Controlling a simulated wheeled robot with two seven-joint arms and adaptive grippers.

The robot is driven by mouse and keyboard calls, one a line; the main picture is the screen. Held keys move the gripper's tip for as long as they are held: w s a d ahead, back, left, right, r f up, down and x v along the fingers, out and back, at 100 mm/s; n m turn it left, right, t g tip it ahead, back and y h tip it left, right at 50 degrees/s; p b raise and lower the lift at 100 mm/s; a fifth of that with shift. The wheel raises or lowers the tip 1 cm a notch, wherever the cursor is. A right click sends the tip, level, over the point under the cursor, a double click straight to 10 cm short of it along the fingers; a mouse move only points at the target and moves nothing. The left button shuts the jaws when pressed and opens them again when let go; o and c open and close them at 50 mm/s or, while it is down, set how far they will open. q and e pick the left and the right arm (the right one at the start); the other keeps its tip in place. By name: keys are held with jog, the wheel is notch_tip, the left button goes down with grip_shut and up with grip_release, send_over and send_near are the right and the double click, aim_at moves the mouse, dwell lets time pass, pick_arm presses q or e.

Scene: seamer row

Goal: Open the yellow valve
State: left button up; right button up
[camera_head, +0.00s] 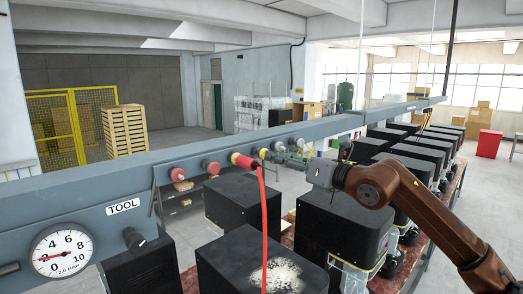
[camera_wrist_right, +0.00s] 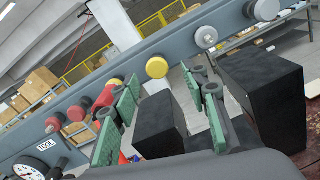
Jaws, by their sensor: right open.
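The yellow valve (camera_wrist_right: 157,67) shows in the right wrist view as a round yellow knob on the grey beam. In the head view it is a small yellow knob (camera_head: 264,153), just right of a red fitting. My right gripper (camera_wrist_right: 160,80) is open, its green-padded fingers spread. The knob appears between and just beyond the fingertips, with no contact visible. In the head view my right gripper (camera_head: 298,161) reaches in from the right, close to the beam; its fingers are small and hard to make out. My left gripper is not in view.
The grey beam (camera_head: 85,215) crosses the view, with a gauge (camera_head: 61,254) and red knobs (camera_head: 211,167). A red fitting with a yellow collar (camera_head: 243,161) carries a hanging red hose (camera_head: 263,215) left of the valve. Black boxes (camera_head: 342,222) stand below.

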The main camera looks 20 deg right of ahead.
aim_at(264, 154)
jog(key=p+x, duration=0.2)
jog(key=x, duration=0.5)
jog(key=shift+a+f+p, duration=0.1)
jog(key=shift+a+p, duration=0.1)
jog(key=shift+p, duration=0.15)
jog(key=shift+s, duration=0.4)
jog(key=shift+w, duration=0.35)
jog(key=shift+c, duration=0.9)
jog(key=shift+s, duration=0.25)
jog(key=c, duration=0.9)
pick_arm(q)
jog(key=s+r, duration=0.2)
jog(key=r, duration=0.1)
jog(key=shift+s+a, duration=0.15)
pick_arm(e)
grip_shut()
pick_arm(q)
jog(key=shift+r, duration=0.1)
